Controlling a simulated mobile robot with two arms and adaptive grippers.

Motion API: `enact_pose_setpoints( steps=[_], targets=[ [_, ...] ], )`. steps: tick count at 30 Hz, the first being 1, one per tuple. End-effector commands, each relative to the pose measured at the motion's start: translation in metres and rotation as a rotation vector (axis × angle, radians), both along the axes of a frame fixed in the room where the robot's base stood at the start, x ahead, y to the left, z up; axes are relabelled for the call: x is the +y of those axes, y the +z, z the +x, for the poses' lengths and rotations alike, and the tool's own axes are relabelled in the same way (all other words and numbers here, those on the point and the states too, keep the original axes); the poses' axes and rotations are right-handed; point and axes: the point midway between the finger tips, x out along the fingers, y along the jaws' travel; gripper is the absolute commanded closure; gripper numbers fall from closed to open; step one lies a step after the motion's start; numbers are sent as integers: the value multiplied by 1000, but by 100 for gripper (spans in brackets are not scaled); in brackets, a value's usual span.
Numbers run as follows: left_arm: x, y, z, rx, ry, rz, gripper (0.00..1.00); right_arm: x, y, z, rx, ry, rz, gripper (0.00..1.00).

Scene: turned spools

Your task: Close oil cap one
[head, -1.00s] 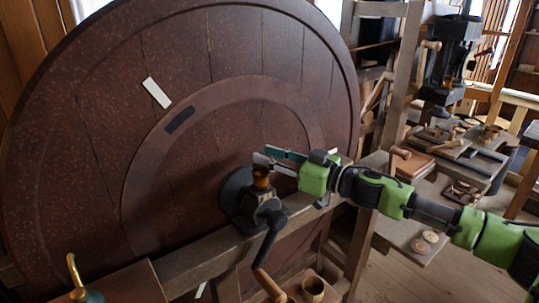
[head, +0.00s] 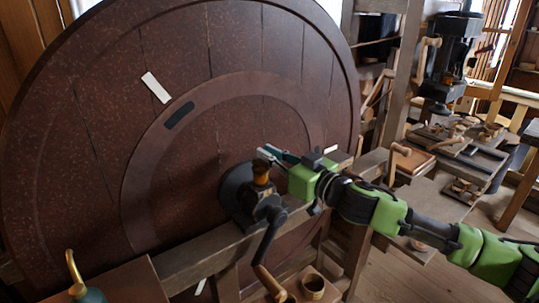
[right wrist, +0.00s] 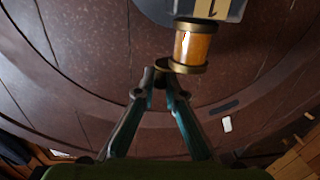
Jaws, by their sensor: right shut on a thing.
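An oil cup with an amber body (head: 261,174) stands upright on a dark bearing block in front of the big wheel. In the right wrist view it shows upside down as an amber cylinder (right wrist: 193,46), under a block with a pale plate marked 1. Its brass oil cap (right wrist: 188,67) is at the cup's top end. My right gripper (head: 268,153) reaches in from the right at the top of the cup. In the right wrist view its fingertips (right wrist: 160,72) meet at the cap's edge, shut on it. How far the cap is open is hard to tell. My left gripper is out of view.
A dark red wheel (head: 90,110) fills the left behind the cup. A crank handle (head: 268,240) hangs below the bearing. A spouted oil can (head: 86,293) is bottom left. A cluttered bench (head: 465,150) stands right.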

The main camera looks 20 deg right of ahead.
Motion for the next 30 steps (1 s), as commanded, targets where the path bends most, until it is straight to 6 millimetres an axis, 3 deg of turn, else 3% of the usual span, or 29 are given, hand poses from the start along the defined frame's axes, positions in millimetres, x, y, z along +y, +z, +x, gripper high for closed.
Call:
enact_pose_setpoints(
  steps=[18, 30],
  targets=[
    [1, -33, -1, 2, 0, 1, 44, 16, -3, -17, 5, -561, 9, 100],
    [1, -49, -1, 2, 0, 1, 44, 22, -2, -21, 2, -810, 1, 100]
  ],
)
